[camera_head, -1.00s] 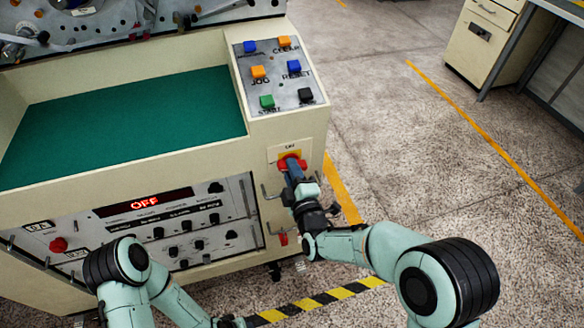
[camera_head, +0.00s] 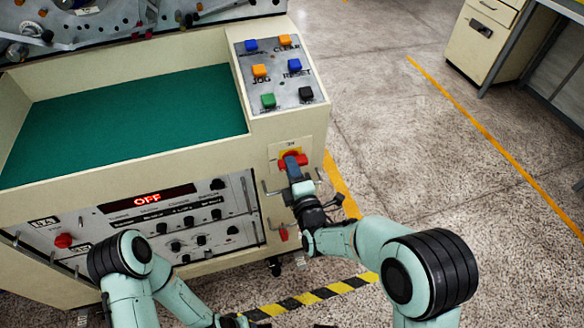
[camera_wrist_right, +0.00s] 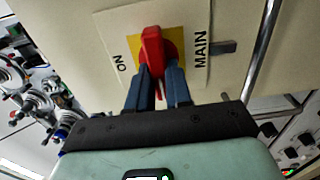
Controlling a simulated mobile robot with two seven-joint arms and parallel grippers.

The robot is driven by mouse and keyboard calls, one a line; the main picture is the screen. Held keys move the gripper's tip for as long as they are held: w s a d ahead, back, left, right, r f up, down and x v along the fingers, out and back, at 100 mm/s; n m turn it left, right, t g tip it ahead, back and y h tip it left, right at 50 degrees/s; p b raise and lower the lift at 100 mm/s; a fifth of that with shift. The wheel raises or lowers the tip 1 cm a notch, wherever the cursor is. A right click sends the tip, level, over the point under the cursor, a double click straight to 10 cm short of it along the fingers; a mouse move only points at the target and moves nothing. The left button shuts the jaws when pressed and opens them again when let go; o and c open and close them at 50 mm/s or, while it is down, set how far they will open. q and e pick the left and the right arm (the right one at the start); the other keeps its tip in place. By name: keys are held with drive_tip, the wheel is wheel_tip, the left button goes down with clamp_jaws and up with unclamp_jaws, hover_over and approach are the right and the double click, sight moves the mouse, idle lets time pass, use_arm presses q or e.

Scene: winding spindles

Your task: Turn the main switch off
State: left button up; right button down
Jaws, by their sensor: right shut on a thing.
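The main switch (camera_head: 301,161) is a red handle on a yellow plate on the machine's cream front. In the head view its handle lies roughly sideways, below the ON label. My right gripper (camera_head: 291,160) is shut on the handle. In the right wrist view the red handle (camera_wrist_right: 153,52) sits between the two blue-grey fingers of the right gripper (camera_wrist_right: 158,78), with ON to its left and MAIN to its right. The fingers hide part of the switch. The red display (camera_head: 147,199) reads OFF. My left arm is low in the head view, and its fingers are not visible.
Metal bar handles (camera_head: 273,200) stick out near the switch. A button panel (camera_head: 280,75) is above it, beside a green recessed surface (camera_head: 125,123). A knob panel (camera_head: 190,225) is to the left. Open floor (camera_head: 420,160) lies to the right, with a cabinet (camera_head: 485,40) further back.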

drive_tip(key=shift+d, duration=0.1)
drive_tip(key=c, duration=1)
unclamp_jaws()
drive_tip(key=shift+c, duration=0.2)
use_arm(q)
drive_tip(key=shift+s+d+r+g+p, duration=0.3)
drive_tip(key=shift+s+r+p, duration=0.1)
drive_tip(key=shift+s+r, duration=0.2)
use_arm(e)
drive_tip(key=v, duration=1.3)
drive_tip(key=shift+s, duration=0.2)
